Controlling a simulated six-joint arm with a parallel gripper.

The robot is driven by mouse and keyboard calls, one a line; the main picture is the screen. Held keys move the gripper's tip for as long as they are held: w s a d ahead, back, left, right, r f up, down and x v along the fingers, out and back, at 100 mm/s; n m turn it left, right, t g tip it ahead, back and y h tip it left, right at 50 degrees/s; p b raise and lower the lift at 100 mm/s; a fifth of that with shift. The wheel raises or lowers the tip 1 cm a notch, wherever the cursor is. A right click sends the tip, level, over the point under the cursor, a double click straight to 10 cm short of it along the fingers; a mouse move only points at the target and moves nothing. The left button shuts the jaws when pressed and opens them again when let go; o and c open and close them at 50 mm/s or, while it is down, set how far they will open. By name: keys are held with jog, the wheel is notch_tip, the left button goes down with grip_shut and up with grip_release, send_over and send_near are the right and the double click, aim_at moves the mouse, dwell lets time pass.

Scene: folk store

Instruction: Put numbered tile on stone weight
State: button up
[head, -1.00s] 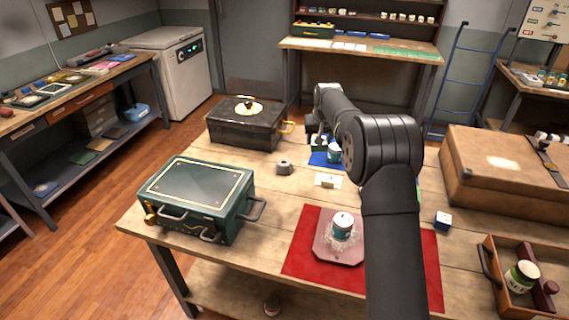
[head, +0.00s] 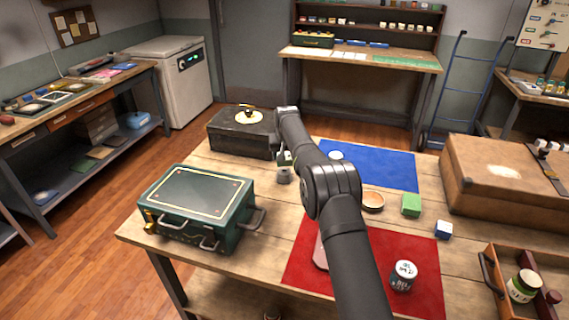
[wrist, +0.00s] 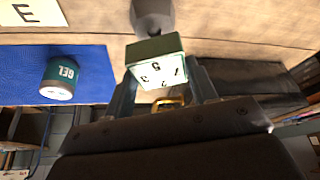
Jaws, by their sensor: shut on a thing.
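The numbered tile (wrist: 155,62) is a small green-sided block with a pale face showing 1, 2, 3. In the wrist view it sits between the two fingers of my gripper (wrist: 165,88), which is shut on it. The stone weight (wrist: 152,14) is grey and rounded, just beyond the tile and partly hidden by it. In the head view the stone weight (head: 284,176) stands on the table between the two cases, and my gripper (head: 286,157) is right at its top with the tile. I cannot tell whether tile and weight touch.
A green case (head: 200,200) stands left of the weight and a black case (head: 240,135) behind it. A GEL can (wrist: 62,78) is on the blue mat (head: 385,168). A printed can (head: 404,274) stands on the red mat (head: 425,300). A card marked E (wrist: 30,12) lies nearby.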

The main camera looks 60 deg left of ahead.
aim_at(285, 162)
jog(key=shift+f, duration=1.85)
jog(key=shift+f, duration=0.1)
jog(key=o, duration=1.1)
jog(key=shift+f, duration=0.1)
jog(key=shift+c, duration=0.2)
jog(key=v, duration=1.2)
jog(key=x, duration=1.2)
